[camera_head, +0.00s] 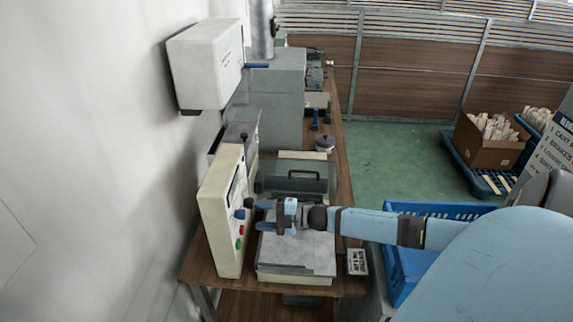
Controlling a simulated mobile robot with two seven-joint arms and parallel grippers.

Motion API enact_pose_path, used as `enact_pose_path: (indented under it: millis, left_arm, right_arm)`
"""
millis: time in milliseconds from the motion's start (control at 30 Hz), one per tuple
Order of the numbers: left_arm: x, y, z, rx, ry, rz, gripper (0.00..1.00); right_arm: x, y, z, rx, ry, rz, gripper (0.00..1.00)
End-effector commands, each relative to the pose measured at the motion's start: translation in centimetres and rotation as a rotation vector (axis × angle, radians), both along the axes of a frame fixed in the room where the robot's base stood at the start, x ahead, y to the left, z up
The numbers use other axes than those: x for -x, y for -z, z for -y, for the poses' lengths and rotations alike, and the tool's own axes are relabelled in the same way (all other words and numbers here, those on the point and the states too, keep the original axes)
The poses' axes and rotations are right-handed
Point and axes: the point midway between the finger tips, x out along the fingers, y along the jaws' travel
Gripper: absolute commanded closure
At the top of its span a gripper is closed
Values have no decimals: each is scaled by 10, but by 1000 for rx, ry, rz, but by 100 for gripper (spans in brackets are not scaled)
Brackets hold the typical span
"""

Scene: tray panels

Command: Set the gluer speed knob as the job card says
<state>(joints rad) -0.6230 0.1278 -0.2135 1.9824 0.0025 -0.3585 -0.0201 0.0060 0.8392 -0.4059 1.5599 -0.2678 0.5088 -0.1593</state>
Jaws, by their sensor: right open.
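A cream control panel (222,215) stands upright at the left of the bench, its face turned right. A dark knob (240,213) sticks out of its face, with a red button (242,230) and a green button (239,243) below. A second dark knob-like part shows just above, close to my upper finger. My right gripper (261,215) is open, its fingers pointing left at the panel, just right of the dark knob; I cannot tell whether it touches. Knob labels and pointer are too small to read. No card is clearly identifiable as the job card. My left gripper is not in view.
A pale flat-bed machine (298,255) with a clear cover lies under my right gripper. A small marked white plate (357,262) sits at the bench's right edge. A blue crate (405,270) is right of the bench. A white box (205,65) hangs on the wall.

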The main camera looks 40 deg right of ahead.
Motion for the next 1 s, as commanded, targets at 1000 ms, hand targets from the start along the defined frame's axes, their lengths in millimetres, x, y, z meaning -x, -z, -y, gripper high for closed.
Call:
enact_pose_path:
  millis: [1000]
  left_arm:
    - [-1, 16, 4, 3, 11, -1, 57]
  right_arm:
    - [64, -3, 55, 0, -1, 0, 43]
